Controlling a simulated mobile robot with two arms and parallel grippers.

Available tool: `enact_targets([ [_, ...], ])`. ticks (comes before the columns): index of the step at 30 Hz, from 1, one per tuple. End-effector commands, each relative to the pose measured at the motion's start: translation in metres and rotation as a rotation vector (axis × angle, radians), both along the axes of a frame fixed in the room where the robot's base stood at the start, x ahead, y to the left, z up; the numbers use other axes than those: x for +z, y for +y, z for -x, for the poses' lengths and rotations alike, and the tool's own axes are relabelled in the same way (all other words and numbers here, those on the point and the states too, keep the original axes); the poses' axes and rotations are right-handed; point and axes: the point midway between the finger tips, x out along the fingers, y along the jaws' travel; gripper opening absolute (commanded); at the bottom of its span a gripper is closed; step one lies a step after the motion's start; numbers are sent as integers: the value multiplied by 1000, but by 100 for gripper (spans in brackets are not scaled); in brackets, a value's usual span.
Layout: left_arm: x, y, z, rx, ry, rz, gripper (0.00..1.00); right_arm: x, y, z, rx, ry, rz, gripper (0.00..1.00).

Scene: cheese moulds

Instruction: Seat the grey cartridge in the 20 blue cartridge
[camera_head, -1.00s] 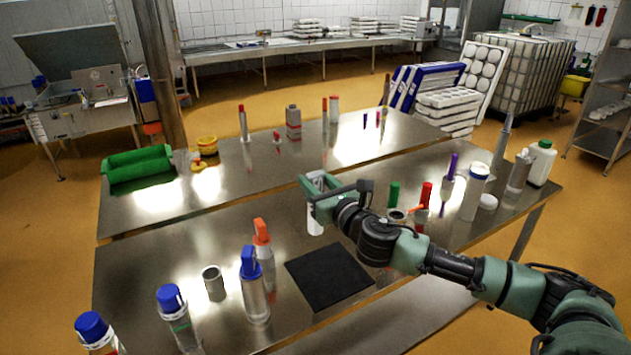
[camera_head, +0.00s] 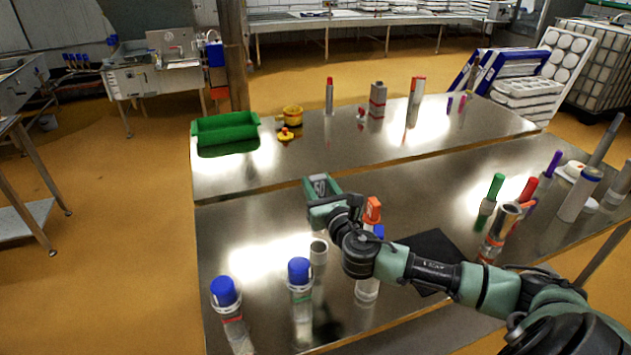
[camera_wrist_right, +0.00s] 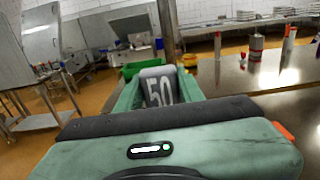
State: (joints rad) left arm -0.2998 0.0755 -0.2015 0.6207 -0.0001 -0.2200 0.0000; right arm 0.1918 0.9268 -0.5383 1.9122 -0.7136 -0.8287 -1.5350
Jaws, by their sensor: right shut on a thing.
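My right gripper (camera_head: 322,188) is shut on a grey cartridge (camera_head: 320,185) and holds it above the near steel table. In the right wrist view the grey cartridge (camera_wrist_right: 160,88) shows the number 50 between the fingers. Blue-capped clear cartridges stand upright on the near table: one at the left front (camera_head: 233,316), one to its right (camera_head: 301,301), and one mostly hidden behind my right arm (camera_head: 378,231). No number is legible on them, so I cannot tell which is the 20 one. My left gripper is out of view.
A small open grey cylinder (camera_head: 318,254) stands below the gripper. An orange-capped cartridge (camera_head: 373,211) is close to my arm. A black mat (camera_head: 436,246) lies partly under the arm. Several coloured tubes and bottles crowd the table's right. A green tray (camera_head: 225,128) is on the far table.

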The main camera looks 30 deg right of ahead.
Motion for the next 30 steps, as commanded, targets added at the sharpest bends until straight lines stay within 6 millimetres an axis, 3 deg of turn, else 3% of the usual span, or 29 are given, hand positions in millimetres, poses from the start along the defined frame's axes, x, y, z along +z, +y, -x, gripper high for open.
enact_targets([
  [11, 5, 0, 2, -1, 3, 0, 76, 2, 0, 0, 0, 0, 0, 0],
  [30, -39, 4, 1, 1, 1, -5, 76, -55, 0, 0, 1, 0, -1, 0],
])
